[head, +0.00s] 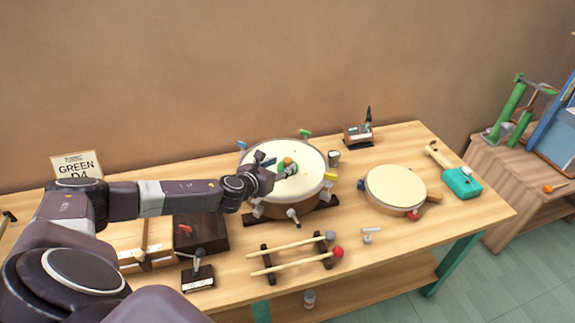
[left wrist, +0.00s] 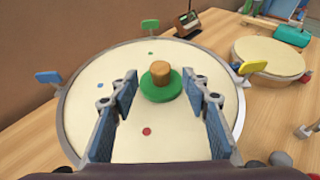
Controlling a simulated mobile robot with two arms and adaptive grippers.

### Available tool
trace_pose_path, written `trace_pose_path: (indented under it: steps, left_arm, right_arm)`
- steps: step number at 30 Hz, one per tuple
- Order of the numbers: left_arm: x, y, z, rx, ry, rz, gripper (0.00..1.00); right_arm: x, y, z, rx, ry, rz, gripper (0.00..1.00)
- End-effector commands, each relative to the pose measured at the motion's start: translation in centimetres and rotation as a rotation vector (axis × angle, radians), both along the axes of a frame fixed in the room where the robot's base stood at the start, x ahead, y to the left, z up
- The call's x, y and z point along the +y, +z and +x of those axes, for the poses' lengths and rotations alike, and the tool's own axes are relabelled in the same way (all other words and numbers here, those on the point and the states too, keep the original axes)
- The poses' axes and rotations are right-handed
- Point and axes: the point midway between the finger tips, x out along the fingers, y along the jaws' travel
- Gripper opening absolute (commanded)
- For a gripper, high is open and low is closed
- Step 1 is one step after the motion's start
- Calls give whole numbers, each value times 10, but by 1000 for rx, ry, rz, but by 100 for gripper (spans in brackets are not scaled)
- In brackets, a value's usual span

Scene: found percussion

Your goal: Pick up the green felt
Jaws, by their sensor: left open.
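The green felt (left wrist: 161,84) is a round green disc with a cork-coloured knob on top. It lies on the white head of a large drum (left wrist: 90,120). In the head view the green felt (head: 286,169) shows near the middle of the drum (head: 308,156), partly beside my gripper. My left gripper (head: 276,166) reaches in over the drum from the left. In the left wrist view the left gripper (left wrist: 160,105) is open, with its blue-padded fingers apart on either side and the felt slightly beyond, between their lines. My right gripper is not in view.
Coloured tuning keys stick out around the drum's rim. A smaller drum (head: 395,188) stands to the right, with a teal block (head: 461,182) beyond it. Two mallets (head: 291,251) lie on a rack in front. A small box (head: 357,134) stands behind. The table's right front corner is clear.

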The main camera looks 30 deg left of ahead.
Motion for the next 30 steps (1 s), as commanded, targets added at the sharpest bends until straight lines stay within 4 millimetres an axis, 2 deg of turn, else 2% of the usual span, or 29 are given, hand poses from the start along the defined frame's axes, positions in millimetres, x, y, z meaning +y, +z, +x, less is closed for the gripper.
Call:
trace_pose_path:
  steps: [3, 10, 17, 28, 30]
  left_arm:
    - [0, -5, 15, -2, 1, 0, 43]
    - [2, -12, 28, 0, 1, 0, 43]
    - [2, -13, 29, 0, 1, 0, 43]
    - [2, -13, 28, 0, 1, 0, 3]
    - [2, -12, 29, 0, 1, 0, 0]
  right_arm:
    - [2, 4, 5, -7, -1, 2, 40]
    - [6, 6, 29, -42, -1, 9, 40]
    - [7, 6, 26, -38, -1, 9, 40]
    - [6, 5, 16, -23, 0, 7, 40]
    - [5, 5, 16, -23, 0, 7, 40]
